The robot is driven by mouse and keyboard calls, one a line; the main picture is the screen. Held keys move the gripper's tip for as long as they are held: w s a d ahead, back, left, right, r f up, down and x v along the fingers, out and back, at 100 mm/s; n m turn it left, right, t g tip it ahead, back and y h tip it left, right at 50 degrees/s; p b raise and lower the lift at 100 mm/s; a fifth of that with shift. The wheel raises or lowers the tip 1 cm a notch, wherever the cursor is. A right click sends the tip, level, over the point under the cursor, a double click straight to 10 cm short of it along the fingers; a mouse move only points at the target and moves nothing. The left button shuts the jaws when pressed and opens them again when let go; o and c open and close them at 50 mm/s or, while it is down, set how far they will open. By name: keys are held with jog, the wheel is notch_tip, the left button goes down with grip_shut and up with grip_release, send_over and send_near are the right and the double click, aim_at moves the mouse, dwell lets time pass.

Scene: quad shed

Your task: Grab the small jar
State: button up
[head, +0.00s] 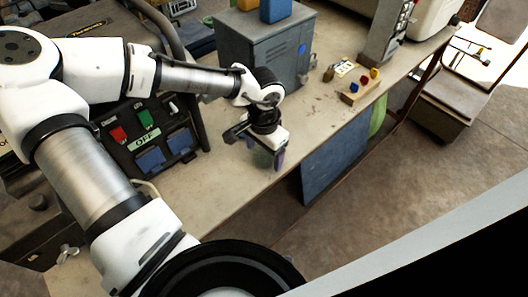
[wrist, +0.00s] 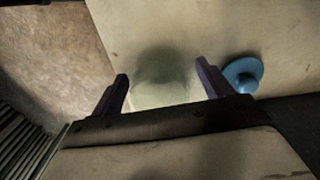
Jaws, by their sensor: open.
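The small jar (wrist: 160,88) looks like a pale green, see-through round thing in the wrist view. It lies between the two purple fingers of my gripper (wrist: 162,70), with a gap to each finger. Its near side is partly cut off by the gripper body, and I cannot tell how far below the fingertips it is. In the head view my gripper (head: 265,155) is over the workbench near its front edge, fingers apart and pointing down. I cannot make out the jar there.
A blue round, knobbed thing (wrist: 243,74) sits just right of the right finger. On the workbench (head: 200,195) stand a grey metal cabinet (head: 265,52) behind my gripper and a small wooden block with coloured knobs (head: 361,88). A switch panel (head: 146,132) is at left.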

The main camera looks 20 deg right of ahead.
jog(key=c, duration=1.1)
